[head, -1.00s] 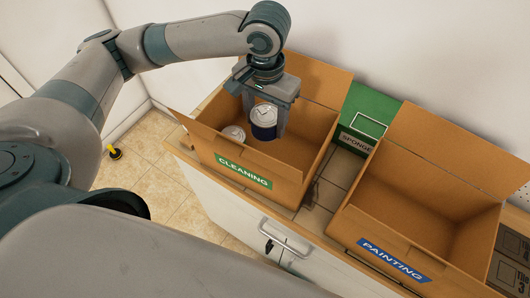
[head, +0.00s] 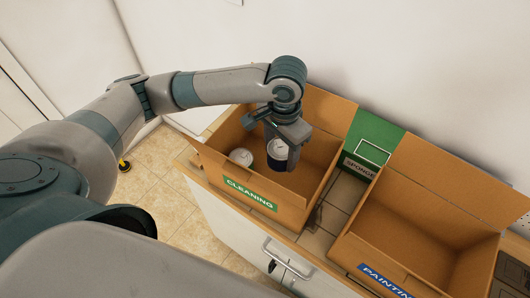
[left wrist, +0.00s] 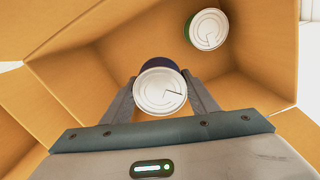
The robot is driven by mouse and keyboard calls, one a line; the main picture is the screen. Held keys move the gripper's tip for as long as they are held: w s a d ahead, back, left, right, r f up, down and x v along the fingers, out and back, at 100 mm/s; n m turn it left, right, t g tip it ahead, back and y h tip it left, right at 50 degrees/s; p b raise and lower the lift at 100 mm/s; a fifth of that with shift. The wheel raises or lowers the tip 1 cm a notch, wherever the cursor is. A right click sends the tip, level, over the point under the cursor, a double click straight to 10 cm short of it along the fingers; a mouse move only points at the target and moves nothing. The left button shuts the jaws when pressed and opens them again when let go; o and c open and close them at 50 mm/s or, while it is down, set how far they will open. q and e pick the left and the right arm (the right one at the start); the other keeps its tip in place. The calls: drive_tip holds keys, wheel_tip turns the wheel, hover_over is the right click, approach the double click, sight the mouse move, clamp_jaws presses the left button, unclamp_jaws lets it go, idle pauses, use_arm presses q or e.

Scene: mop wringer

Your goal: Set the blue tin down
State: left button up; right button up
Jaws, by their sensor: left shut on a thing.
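The blue tin (head: 278,161), with a pale lid and dark blue side, is inside the cardboard box labelled CLEANING (head: 255,198). My left gripper (head: 282,150) reaches down into this box and is shut on the tin, one finger on each side. The left wrist view shows the tin's round lid (left wrist: 160,91) between the fingers. I cannot tell whether its base touches the box floor. A second tin with a green side (left wrist: 208,29) stands apart in the same box; its pale lid also shows in the head view (head: 241,157). My right gripper is not in view.
A cardboard box labelled PAINTING (head: 385,280) stands open at the right and looks empty inside. A green box labelled SPONGE (head: 375,136) stands between the two cartons. The CLEANING box's walls and raised flaps surround my left gripper.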

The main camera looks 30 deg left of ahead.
use_arm(q)
drive_tip(key=w+a+f+p, duration=0.1)
drive_tip(key=a, duration=0.1)
drive_tip(key=w+a+f+p, duration=0.1)
drive_tip(key=w+a+f, duration=0.1)
drive_tip(key=a, duration=0.1)
drive_tip(key=w+a+f, duration=0.1)
drive_tip(key=a+f, duration=0.1)
drive_tip(key=shift+w+a+p, duration=0.15)
drive_tip(key=shift+w+p, duration=0.25)
drive_tip(key=shift+w+a+f, duration=0.15)
drive_tip(key=shift+a+f, duration=0.1)
drive_tip(key=shift+f, duration=0.1)
drive_tip(key=shift+f+p, duration=0.3)
drive_tip(key=shift+p, duration=0.1)
wheel_tip(320, 180, down, 2)
drive_tip(key=shift+p, duration=0.55)
drive_tip(key=shift+f, duration=0.6)
drive_tip(key=shift+f, duration=0.1)
